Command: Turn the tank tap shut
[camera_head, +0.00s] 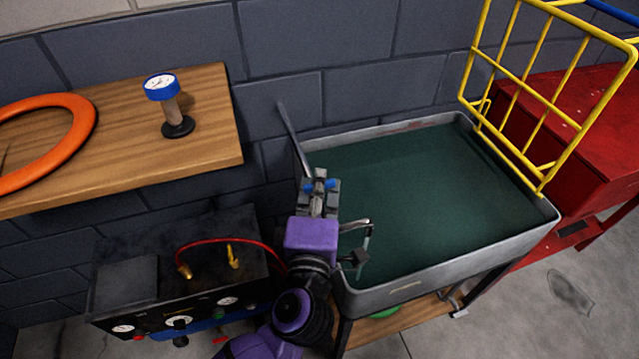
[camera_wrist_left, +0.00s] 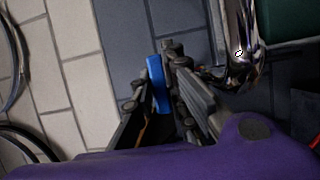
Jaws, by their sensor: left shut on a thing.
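The tank (camera_head: 400,290) is a grey metal basin with a dark green inside, at the centre right of the head view. A grey metal rod (camera_head: 292,135) rises at its left rim, behind my left gripper. My left gripper (camera_head: 319,186), on a purple wrist, is at that rim and shut on the blue tap handle (camera_head: 331,184). In the left wrist view the blue handle (camera_wrist_left: 158,84) stands between the dark fingers (camera_wrist_left: 168,100). A shiny metal fitting (camera_wrist_left: 240,55) is beside them. The fingers hide much of the tap. My right gripper is not in view.
A black box with gauges (camera_head: 180,290) is below. A yellow rack (camera_head: 545,100) and red cabinet (camera_head: 560,150) stand right. A grey wall is behind.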

